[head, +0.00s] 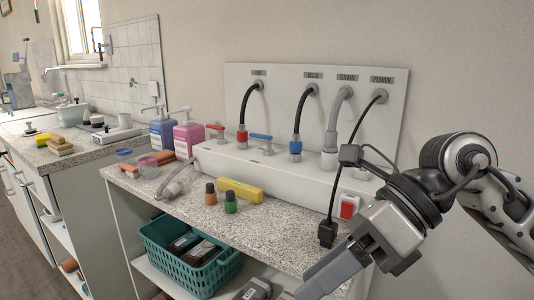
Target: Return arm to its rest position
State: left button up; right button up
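My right arm (470,165) comes in from the right edge, in front of the panel's right end. My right gripper (318,283) points down and left, over the front edge of the counter. Its fingers are seen from the side and partly cut off by the bottom of the picture, so I cannot tell whether they are open or shut. I see nothing held between them. A black plug (327,235) hangs on a dark cable just above the gripper, apparently apart from the fingers. My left gripper is not in view.
A white panel (225,110) carries hoses, the right one labelled POWER. A red switch (348,207) is close to my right wrist. A teal basket (185,270) is below.

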jog(key=s+a+r+m+g+y+p, duration=0.2)
jog(key=a+r+m+y, duration=0.4)
jog(key=y, duration=0.5)
jog(key=w+d+f+m+t+h+p, duration=0.2)
jog(key=w+d+f+m+t+h, duration=0.25)
jog(key=m+t, duration=0.85)
jog(key=w+d+f+m+t+h+p, duration=0.1)
jog(key=w+d+f+m+t+h, duration=0.4)
jog(key=m+t, duration=0.85)
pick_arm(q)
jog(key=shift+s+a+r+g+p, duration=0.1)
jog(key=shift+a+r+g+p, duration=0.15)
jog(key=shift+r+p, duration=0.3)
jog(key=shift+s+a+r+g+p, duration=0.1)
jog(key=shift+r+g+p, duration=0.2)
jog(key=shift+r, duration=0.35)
pick_arm(e)
jog(key=s+d+f+m+g+h, duration=0.2)
jog(key=s+f+m+g+h, duration=0.2)
jog(key=f, duration=0.7)
jog(key=s+d+f+m+g+h, duration=0.2)
jog(key=s+f+m+g, duration=0.5)
jog(key=f, duration=0.5)
jog(key=s+m+h, duration=0.1)
jog(key=m, duration=0.1)
jog(key=shift+m+g+h, duration=0.35)
jog(key=shift+s, duration=0.1)
